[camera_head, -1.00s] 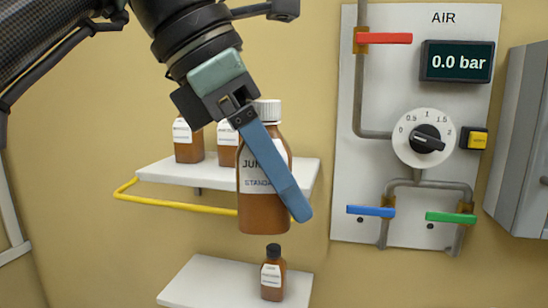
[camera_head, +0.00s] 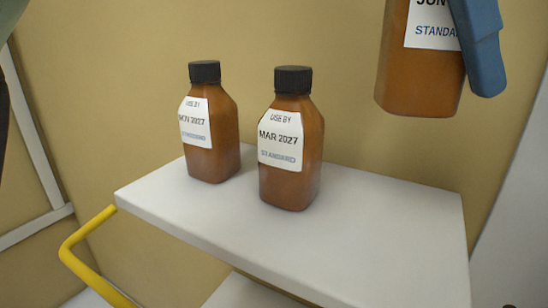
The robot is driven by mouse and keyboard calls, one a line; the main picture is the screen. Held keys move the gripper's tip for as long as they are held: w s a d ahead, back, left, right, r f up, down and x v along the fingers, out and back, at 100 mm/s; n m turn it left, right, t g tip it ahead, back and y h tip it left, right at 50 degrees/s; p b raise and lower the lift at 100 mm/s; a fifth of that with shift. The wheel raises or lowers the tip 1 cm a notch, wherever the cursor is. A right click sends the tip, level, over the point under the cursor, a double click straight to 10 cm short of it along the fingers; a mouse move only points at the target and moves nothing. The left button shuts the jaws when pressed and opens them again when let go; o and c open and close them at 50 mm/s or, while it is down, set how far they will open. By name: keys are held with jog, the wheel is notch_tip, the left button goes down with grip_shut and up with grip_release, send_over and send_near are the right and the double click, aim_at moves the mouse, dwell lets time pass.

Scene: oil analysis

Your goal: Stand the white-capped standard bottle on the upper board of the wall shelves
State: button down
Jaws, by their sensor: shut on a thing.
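The standard bottle (camera_head: 418,75) is brown with a white label and hangs upright at the top right. Its white cap showed earlier but is now above the frame. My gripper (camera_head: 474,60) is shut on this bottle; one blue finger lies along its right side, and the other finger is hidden. The upper board (camera_head: 390,215) of the wall shelves is white and fills the lower middle. The bottle's base appears higher than the board, over its right part, with a gap between them. Its exact depth over the board is unclear.
Two black-capped brown bottles stand on the upper board: a NOV 2027 bottle (camera_head: 210,130) at the left and a MAR 2027 bottle (camera_head: 290,145) near the middle. The board's right part is bare. A yellow rail (camera_head: 75,262) curves out at the left edge.

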aim_at(437, 115)
jog(key=f, duration=0.1)
jog(key=s+f, duration=0.1)
jog(key=f, duration=0.1)
jog(key=shift+s+a+f, duration=0.15)
jog(key=shift+a+f, duration=0.1)
jog(key=shift+f, duration=2.85)
jog(key=shift+w+d, duration=0.1)
jog(key=shift+w, duration=0.1)
jog(key=shift+f, duration=0.2)
jog(key=shift+c, duration=0.5)
grip_release()
jog(key=shift+r, duration=0.1)
